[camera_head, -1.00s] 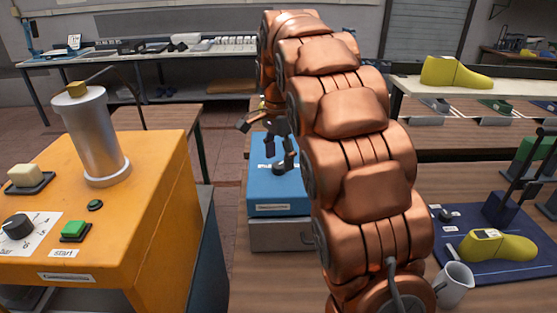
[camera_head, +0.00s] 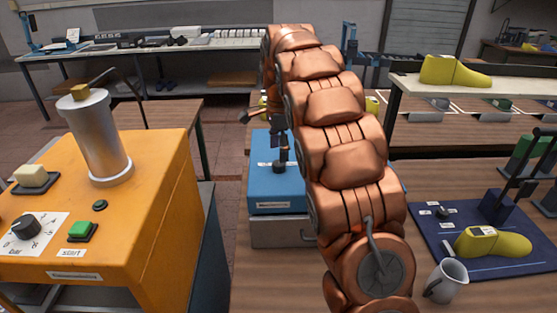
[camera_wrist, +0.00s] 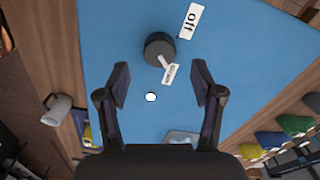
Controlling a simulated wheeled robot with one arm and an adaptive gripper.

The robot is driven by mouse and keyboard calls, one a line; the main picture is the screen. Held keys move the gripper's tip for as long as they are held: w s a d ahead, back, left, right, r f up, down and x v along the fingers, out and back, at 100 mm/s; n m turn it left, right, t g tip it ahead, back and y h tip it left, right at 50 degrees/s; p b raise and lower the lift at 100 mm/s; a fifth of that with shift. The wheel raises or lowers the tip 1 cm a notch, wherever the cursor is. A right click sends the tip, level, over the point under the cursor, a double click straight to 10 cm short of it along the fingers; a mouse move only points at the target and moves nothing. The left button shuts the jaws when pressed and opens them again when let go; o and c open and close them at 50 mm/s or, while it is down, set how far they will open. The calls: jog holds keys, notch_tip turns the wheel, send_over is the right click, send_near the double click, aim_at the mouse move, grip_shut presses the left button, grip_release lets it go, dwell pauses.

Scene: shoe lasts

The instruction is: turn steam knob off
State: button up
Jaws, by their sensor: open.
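The steam knob (camera_wrist: 160,49) is a dark round knob with a pale pointer bar on the blue top of a box (camera_head: 265,180). In the wrist view the white "off" label (camera_wrist: 190,19) lies up and right of the knob. The pointer aims down and right, at a small white label (camera_wrist: 171,73), away from "off". My gripper (camera_wrist: 160,80) is open and empty over the blue panel, with the knob just beyond its fingertips. In the head view the knob (camera_head: 280,167) shows below my gripper (camera_head: 282,152), partly behind my arm.
A yellow machine (camera_head: 165,200) with a metal cylinder, a black dial and a green start button stands at left. At right are a blue mat (camera_head: 435,243), a yellow shoe last (camera_head: 492,242) and a grey mug (camera_head: 447,281). Shelves with lasts stand behind.

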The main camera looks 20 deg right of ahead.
aim_at(279, 166)
jog(key=shift+f+p, duration=0.7)
jog(key=shift+f, duration=1.65)
jog(key=c, duration=1.1)
jog(key=shift+c, duration=0.2)
